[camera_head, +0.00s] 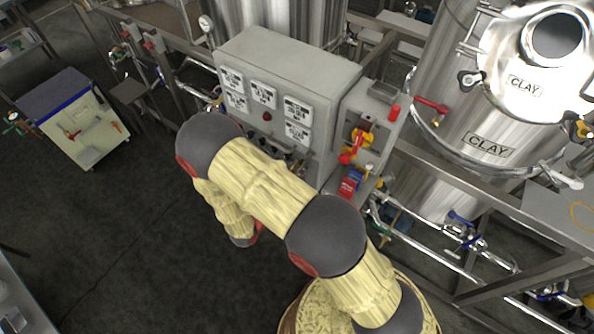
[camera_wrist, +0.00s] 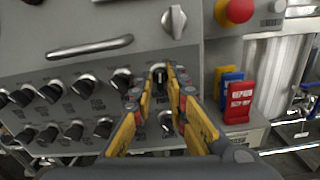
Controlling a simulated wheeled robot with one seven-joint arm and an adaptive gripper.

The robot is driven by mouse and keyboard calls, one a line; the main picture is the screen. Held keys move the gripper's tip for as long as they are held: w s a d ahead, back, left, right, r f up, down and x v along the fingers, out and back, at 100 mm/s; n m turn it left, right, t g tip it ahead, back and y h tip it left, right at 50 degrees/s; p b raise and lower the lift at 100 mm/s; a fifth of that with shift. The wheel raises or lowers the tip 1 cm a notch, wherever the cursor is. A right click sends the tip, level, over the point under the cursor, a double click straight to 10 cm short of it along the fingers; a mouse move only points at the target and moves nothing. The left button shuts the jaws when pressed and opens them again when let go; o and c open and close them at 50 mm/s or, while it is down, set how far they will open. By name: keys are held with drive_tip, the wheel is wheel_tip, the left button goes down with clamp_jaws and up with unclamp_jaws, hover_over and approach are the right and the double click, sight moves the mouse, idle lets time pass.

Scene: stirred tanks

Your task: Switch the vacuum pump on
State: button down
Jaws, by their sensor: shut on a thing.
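The control panel shows in the wrist view as a grey face with rows of black rotary knobs. My gripper (camera_wrist: 159,92) points at this panel, with its yellow fingers on either side of a small rotary switch (camera_wrist: 158,70) in the upper knob row. The jaws are shut on this switch. Another knob (camera_wrist: 165,122) shows lower down between the fingers. A label near the switch seems to read "PUMP", but I cannot read which pump. In the head view my arm hides the gripper and most of the knobs of the control cabinet (camera_head: 290,65).
A red mushroom button (camera_wrist: 239,10) on a yellow base is to the right, above blue and red tags (camera_wrist: 239,101). A metal handle (camera_wrist: 90,48) and a larger silver knob (camera_wrist: 174,22) are above. A steel tank (camera_head: 480,130) marked "CLAY" stands right; a cart (camera_head: 75,118) stands left on open floor.

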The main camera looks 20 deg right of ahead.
drive_tip(key=m+b, duration=0.2)
drive_tip(key=m, duration=0.2)
drive_tip(key=shift+m+b, duration=0.3)
drive_tip(key=shift+b, duration=0.05)
idle(0.4)
drive_tip(key=c, duration=2)
unclamp_jaws()
drive_tip(key=shift+o, duration=0.2)
drive_tip(key=v, duration=1.2)
